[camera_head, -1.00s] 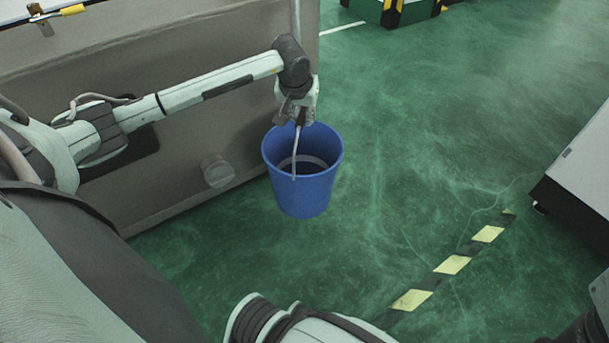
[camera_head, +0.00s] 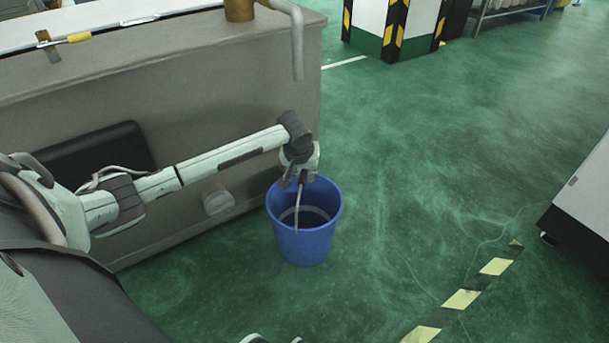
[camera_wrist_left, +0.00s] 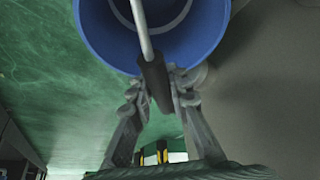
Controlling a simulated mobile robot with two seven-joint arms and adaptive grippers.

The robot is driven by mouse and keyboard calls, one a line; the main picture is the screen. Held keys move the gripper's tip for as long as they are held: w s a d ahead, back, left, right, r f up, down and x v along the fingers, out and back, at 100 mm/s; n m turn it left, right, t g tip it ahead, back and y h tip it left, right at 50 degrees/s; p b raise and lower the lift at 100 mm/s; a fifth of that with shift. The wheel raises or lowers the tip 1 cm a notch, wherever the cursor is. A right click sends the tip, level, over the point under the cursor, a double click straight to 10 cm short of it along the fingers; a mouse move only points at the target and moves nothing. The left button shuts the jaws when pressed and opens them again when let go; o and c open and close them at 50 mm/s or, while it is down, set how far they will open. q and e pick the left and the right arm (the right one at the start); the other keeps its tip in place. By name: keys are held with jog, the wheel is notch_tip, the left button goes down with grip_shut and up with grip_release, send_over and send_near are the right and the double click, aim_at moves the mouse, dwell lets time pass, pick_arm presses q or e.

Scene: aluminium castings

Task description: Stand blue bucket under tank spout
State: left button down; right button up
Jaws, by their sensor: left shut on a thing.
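The blue bucket (camera_head: 306,250) is upright beside the near right corner of the grey tank (camera_head: 230,105). My left gripper (camera_head: 299,180) is shut on its handle, above the rim. In the left wrist view the dark handle grip (camera_wrist_left: 154,82) sits between the fingers (camera_wrist_left: 160,92), with the blue bucket (camera_wrist_left: 205,42) beyond. The tank spout (camera_head: 297,50), a bent grey pipe, points down from the tank top, above the bucket in the picture. I cannot tell whether the bucket's base touches the floor or whether it lies straight below the spout.
A round pale fitting (camera_head: 217,200) sticks out of the tank side, left of the bucket. Green floor (camera_head: 420,170) is clear to the right. A yellow-black floor stripe (camera_head: 462,299) and a white cabinet (camera_head: 585,205) are at the right. A striped pillar (camera_head: 392,28) stands behind.

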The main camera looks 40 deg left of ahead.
pick_arm(q)
jog(key=shift+w, duration=0.1)
jog(key=c, duration=1.9)
grip_release()
jog(key=shift+f, duration=0.15)
jog(key=o, duration=0.5)
jog(key=shift+c, duration=0.2)
